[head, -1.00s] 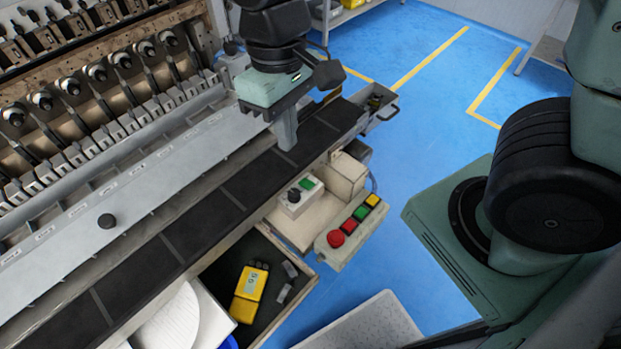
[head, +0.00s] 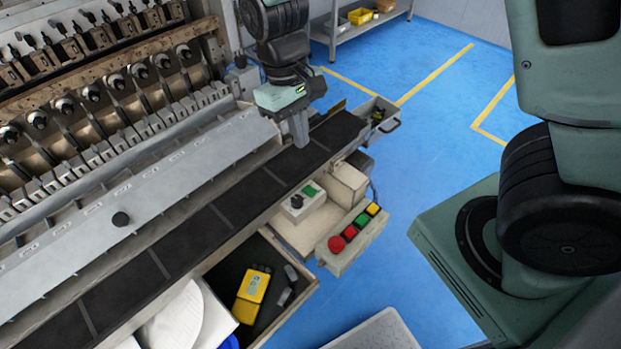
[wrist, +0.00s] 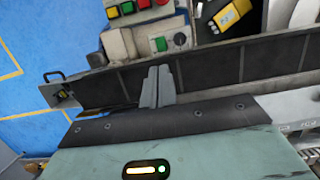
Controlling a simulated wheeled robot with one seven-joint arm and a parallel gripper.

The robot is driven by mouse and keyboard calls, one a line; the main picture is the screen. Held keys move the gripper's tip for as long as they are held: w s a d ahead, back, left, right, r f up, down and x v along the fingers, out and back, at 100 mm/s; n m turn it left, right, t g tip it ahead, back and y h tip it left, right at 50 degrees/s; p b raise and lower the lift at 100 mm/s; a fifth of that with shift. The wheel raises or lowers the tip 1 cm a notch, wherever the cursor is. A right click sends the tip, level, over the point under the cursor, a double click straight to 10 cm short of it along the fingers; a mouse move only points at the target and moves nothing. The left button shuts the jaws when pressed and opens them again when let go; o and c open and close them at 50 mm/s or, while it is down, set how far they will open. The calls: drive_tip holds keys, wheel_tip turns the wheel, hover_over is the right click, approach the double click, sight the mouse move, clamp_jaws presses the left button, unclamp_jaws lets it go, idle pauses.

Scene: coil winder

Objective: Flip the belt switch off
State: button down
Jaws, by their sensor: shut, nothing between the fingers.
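My gripper (head: 301,142) points down over the dark belt (head: 235,202), shut and empty. Its closed fingers (wrist: 160,72) stand apart from the box in the wrist view. The knob's setting is too small to tell.
A control panel (head: 335,259) with red, green and yellow buttons sits beside the switch box, near a beige block (head: 346,184). An open drawer (head: 308,296) holds a yellow device (head: 252,292). The winder (head: 110,110) lines the belt's far side. Blue floor (head: 420,110) is open at right.

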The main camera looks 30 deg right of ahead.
sight(313, 191)
drive_tip(key=p+x, duration=0.2)
drive_tip(key=x, duration=1)
drive_tip(key=shift+s+f, duration=0.1)
drive_tip(key=shift+f, duration=0.05)
